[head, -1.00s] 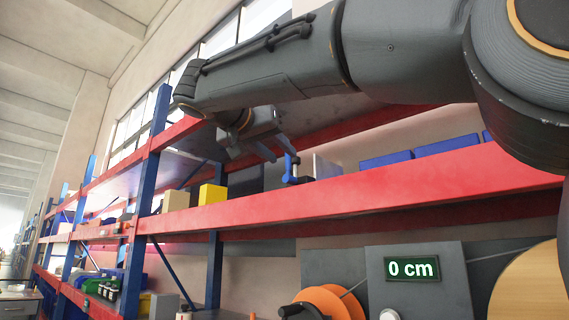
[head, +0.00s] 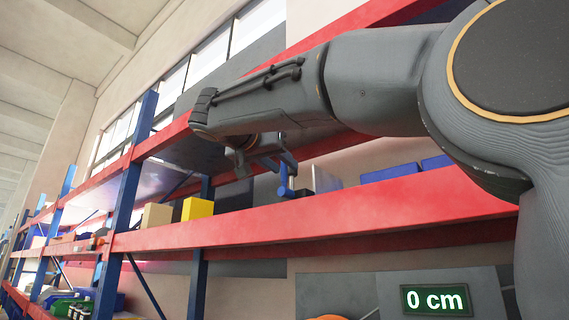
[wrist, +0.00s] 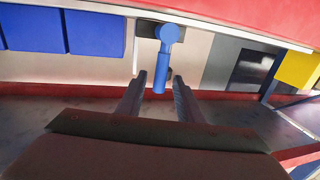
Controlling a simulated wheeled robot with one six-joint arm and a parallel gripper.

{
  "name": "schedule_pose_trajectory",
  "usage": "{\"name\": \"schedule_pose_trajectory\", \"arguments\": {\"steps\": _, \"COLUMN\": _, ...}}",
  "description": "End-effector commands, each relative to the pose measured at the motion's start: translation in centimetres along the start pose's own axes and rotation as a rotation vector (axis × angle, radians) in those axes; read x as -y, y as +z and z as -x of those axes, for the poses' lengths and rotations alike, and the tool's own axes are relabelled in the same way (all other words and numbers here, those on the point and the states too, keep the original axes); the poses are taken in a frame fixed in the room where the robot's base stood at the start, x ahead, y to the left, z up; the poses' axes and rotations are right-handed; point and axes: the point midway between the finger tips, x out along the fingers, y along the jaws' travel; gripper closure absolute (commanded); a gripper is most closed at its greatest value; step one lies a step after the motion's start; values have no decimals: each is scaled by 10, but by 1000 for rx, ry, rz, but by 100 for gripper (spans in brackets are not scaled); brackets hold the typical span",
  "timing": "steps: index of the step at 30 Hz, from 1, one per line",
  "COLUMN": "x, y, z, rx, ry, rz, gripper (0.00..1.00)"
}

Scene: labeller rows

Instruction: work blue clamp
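The blue clamp (head: 286,182) is at the red shelf rack, above the front red beam in the head view. In the wrist view the clamp (wrist: 169,35) has a round blue head and a blue handle pointing down the picture toward my gripper. My gripper (wrist: 159,82) is open, one finger on each side of the handle's end, with a gap showing on both sides. In the head view my gripper (head: 275,165) is right by the clamp, overlapping its upper part. Whether the fingers are level with the handle in depth is hard to tell.
The red beam (head: 330,205) runs below the clamp. A yellow box (head: 198,208) and a tan box (head: 157,215) stand to the left. A sign (head: 436,300) reads 0 cm.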

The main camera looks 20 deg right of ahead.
Motion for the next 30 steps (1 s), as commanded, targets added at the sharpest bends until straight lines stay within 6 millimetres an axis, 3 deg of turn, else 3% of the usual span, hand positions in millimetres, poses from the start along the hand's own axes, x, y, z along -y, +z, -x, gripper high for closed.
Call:
{"name": "schedule_pose_trajectory", "arguments": {"steps": 6, "x": -1, "y": 0, "z": -16, "rx": 0, "ry": 2, "rz": 0, "gripper": 67}}
{"name": "schedule_pose_trajectory", "arguments": {"steps": 14, "x": -1, "y": 0, "z": -17, "rx": 0, "ry": 2, "rz": 0, "gripper": 67}}
{"name": "schedule_pose_trajectory", "arguments": {"steps": 20, "x": -1, "y": 0, "z": -17, "rx": 0, "ry": 2, "rz": 0, "gripper": 99}}
{"name": "schedule_pose_trajectory", "arguments": {"steps": 26, "x": -1, "y": 0, "z": -17, "rx": 0, "ry": 2, "rz": 0, "gripper": 100}}
{"name": "schedule_pose_trajectory", "arguments": {"steps": 30, "x": 10, "y": 0, "z": -9, "rx": 6, "ry": -18, "rz": 32, "gripper": 100}}
